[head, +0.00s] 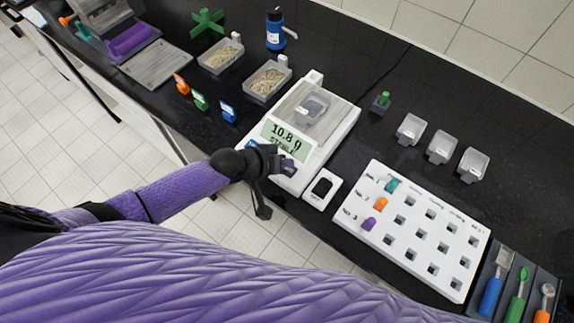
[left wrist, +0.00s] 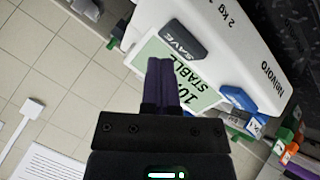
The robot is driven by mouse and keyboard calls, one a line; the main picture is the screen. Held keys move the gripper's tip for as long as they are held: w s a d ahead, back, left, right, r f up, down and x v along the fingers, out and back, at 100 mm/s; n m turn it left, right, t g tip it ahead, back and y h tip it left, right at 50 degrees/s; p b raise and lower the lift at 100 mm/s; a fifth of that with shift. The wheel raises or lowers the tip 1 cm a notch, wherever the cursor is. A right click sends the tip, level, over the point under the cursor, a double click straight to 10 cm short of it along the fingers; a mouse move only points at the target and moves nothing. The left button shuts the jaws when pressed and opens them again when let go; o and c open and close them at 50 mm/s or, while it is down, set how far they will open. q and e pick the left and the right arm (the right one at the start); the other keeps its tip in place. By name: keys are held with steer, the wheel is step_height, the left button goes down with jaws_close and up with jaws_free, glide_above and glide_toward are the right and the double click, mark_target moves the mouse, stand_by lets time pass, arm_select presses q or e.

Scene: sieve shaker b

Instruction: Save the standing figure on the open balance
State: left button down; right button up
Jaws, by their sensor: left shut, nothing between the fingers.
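The white open balance (head: 338,125) stands at the bench's front edge with a grey cup (head: 312,106) on its pan. Its green display (head: 287,138) reads 10.8 g with STABLE below. In the left wrist view, the display (left wrist: 203,98) is partly hidden by my fingers. The dark grey SAVE key (left wrist: 182,40) lies beside the display, just beyond the fingertips. My left gripper (head: 288,162) is shut and empty over the balance's front; in the left wrist view its fingertips (left wrist: 161,66) point toward the SAVE key. I cannot tell whether they touch. My right gripper is not in view.
A white block with a black top (head: 322,187) and a white peg board (head: 415,230) stand right of the balance. Two trays of grains (head: 268,82) and small coloured tags (head: 228,111) stand left. Several clear cups (head: 441,147) stand at the right back.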

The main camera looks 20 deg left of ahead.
arm_select(q)
steer(key=shift+f, duration=0.15)
steer(key=shift+f+b, duration=0.3)
steer(key=shift+f+b, duration=0.4)
steer(key=shift+f, duration=0.05)
stand_by(0.7)
stand_by(0.3)
steer(key=shift+r+p, duration=0.9)
steer(key=shift+p, duration=0.05)
step_height(320, 180, up, 5)
steer(key=p, duration=0.5)
steer(key=shift+r, duration=0.1)
